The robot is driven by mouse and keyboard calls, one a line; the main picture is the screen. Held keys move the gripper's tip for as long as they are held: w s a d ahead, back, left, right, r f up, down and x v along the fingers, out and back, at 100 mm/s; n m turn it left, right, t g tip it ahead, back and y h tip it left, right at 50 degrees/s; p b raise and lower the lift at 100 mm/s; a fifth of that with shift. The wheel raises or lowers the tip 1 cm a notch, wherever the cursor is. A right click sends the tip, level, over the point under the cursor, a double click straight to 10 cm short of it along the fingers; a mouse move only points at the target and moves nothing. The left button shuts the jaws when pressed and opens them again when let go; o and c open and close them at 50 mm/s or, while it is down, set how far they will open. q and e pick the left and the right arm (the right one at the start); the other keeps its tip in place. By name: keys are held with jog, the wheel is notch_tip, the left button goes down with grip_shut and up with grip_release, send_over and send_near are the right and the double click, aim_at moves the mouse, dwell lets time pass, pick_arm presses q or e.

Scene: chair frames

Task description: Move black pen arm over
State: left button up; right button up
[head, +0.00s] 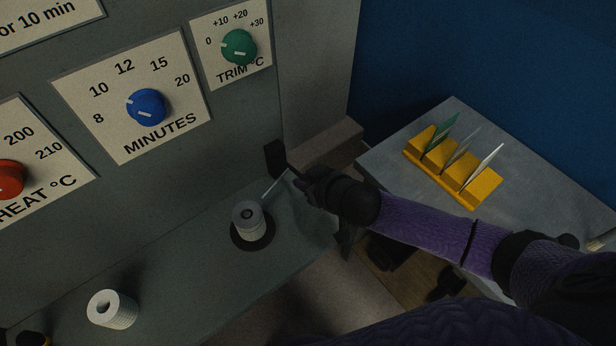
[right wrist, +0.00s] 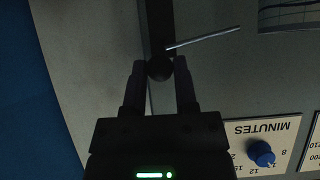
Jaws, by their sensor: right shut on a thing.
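The black pen arm shows in the right wrist view as a dark upright bar with a round black knob (right wrist: 159,69) at its lower end. A thin pale rod (right wrist: 203,38) sticks out sideways from it. In the head view the rod (head: 275,184) slants down toward a white ribbed roll (head: 248,217) on a black disc; I cannot tell whether its tip touches the roll. My right gripper (head: 296,175) is shut on the knob, with one finger on each side (right wrist: 159,76). My left gripper is not in view.
A panel with red (head: 10,178), blue (head: 147,106) and green (head: 239,46) dials stands behind the shelf. Another white roll (head: 112,309) sits at lower left. A yellow rack (head: 452,172) holding several thin plates stands on a grey table (head: 540,180) at right.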

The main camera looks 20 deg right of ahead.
jog(key=shift+w+a+r+p, duration=0.1)
jog(key=shift+w+r+p, duration=0.15)
jog(key=shift+r+p, duration=0.4)
jog(key=shift+w+a+r+p, duration=0.1)
jog(key=shift+w+r+p, duration=0.15)
jog(key=shift+r+p, duration=0.3)
jog(key=shift+w, duration=0.1)
jog(key=shift+r, duration=0.15)
jog(key=shift+w+a+r+p, duration=0.25)
jog(key=shift+w+r+p, duration=0.45)
jog(key=shift+r, duration=0.2)
jog(key=shift+w, duration=0.1)
jog(key=shift+a+r, duration=0.1)
